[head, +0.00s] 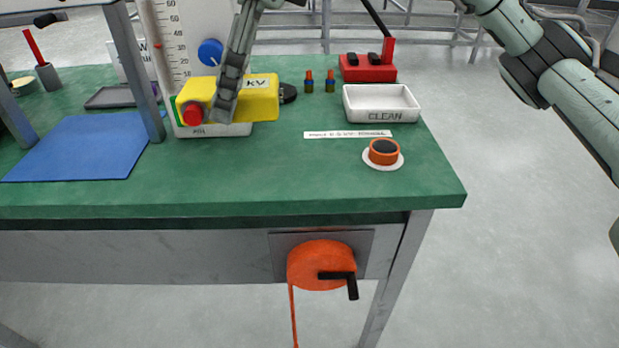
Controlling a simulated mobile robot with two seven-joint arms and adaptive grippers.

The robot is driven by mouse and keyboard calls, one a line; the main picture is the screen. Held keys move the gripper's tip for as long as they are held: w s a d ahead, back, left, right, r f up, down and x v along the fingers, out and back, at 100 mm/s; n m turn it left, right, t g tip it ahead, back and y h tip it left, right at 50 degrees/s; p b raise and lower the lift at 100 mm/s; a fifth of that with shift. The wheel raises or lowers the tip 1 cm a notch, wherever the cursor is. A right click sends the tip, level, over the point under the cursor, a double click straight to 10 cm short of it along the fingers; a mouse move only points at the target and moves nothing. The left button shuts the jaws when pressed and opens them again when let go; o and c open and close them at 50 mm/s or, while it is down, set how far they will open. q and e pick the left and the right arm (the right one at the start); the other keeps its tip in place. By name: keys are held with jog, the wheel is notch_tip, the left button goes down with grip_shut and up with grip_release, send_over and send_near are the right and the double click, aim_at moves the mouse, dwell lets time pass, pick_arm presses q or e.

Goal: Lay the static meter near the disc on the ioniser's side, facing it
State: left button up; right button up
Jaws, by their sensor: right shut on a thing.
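The static meter (263,105) is a yellow box marked kV, with a red round end (193,114) at its left. My right gripper (224,112) comes down from above across the meter and is shut on it. The meter is at a white tray (225,130); I cannot tell whether it rests in it or hangs just above. A black disc (289,93) shows partly behind the meter's right end. An orange round piece with a black top (383,151) sits on a white round base at the front right. I cannot make out the ioniser for certain. My left gripper is not in view.
A white CLEAN tray (382,115), a red block (368,72) and two small bottles (319,82) stand at the back right. A blue mat (85,147) lies left, beside a grey frame post (135,75). The green table's (300,175) front middle is clear.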

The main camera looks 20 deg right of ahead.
jog(key=shift+s+a, duration=0.45)
jog(key=shift+a, duration=0.05)
jog(key=shift+d+f, duration=0.1)
send_over(300, 160)
jog(key=d, duration=0.2)
jog(key=f, duration=0.6)
jog(key=shift+s+a+f, duration=0.2)
jog(key=shift+a+f, duration=0.05)
jog(key=shift+f, duration=0.1)
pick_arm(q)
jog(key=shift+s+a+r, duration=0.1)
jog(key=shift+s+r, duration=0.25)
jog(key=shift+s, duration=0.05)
pick_arm(e)
jog(key=shift+f, duration=1.95)
jog(key=shift+f, duration=0.15)
jog(key=o, duration=1.2)
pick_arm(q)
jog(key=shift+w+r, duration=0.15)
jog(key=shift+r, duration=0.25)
pick_arm(e)
jog(key=shift+o, duration=0.2)
